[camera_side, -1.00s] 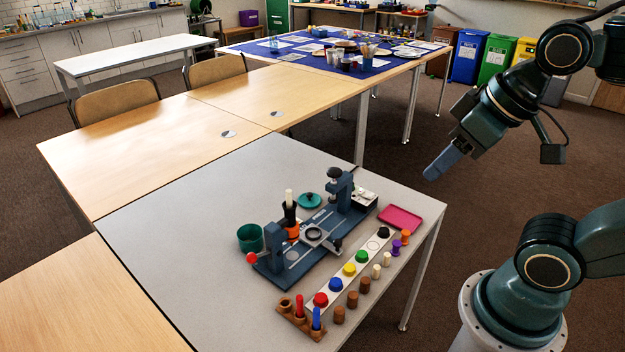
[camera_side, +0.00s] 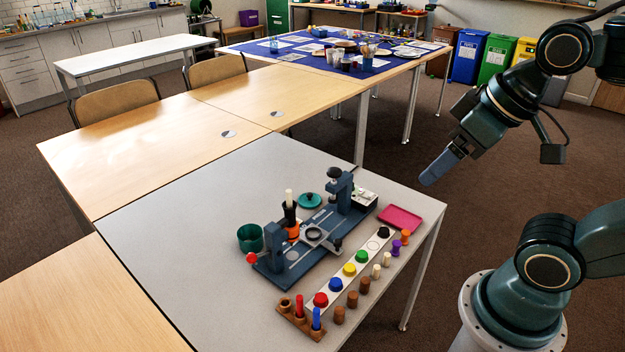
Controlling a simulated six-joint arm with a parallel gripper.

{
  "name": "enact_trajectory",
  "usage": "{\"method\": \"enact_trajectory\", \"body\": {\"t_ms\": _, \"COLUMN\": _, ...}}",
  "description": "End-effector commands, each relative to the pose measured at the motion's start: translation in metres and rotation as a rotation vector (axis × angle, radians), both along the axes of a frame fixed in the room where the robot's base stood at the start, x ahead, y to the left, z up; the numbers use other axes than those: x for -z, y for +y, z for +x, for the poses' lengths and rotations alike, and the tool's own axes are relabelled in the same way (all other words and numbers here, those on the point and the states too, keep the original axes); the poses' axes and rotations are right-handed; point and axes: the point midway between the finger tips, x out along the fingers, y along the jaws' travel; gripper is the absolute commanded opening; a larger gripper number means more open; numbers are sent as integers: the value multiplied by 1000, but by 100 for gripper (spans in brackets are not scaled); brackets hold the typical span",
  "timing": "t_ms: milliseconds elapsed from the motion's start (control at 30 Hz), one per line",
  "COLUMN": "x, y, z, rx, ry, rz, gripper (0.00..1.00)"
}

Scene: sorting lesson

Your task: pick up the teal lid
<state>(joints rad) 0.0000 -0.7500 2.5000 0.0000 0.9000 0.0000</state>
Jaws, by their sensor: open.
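The teal lid (camera_side: 309,201) is a small round disc with a dark knob on top. It lies flat on the grey table behind the blue machine, left of the machine's right-hand post. A teal pot (camera_side: 250,238), open at the top, stands on the table to the left of the machine. My gripper (camera_side: 428,180) is in the air beyond the table's right edge, well to the right of the lid and apart from it. Its fingers point down and left and hold nothing that I can see. From this side the gap between the fingers does not show.
The blue machine (camera_side: 294,257) with upright posts stands in front of the lid. A white strip with coloured knobs (camera_side: 348,269), several small pegs, a wooden holder (camera_side: 286,307) and a pink tray (camera_side: 400,218) lie nearer the right edge. The grey table's left part is clear.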

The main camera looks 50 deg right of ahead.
Motion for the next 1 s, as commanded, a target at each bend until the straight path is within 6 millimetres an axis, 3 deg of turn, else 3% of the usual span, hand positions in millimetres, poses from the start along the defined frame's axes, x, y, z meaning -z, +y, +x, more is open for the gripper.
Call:
{"method": "enact_trajectory", "body": {"t_ms": 100, "x": 0, "y": 0, "z": 0, "rx": 0, "ry": 0, "rz": 0, "gripper": 95}}
{"method": "enact_trajectory", "body": {"t_ms": 567, "x": -3, "y": 0, "z": 9, "rx": 41, "ry": 5, "rz": 22, "gripper": 95}}
{"method": "enact_trajectory", "body": {"t_ms": 767, "x": -11, "y": -2, "z": 37, "rx": 164, "ry": 18, "rz": 89, "gripper": 95}}
{"method": "enact_trajectory", "body": {"t_ms": 1000, "x": -18, "y": -10, "z": 89, "rx": 394, "ry": 41, "rz": 214, "gripper": 95}}
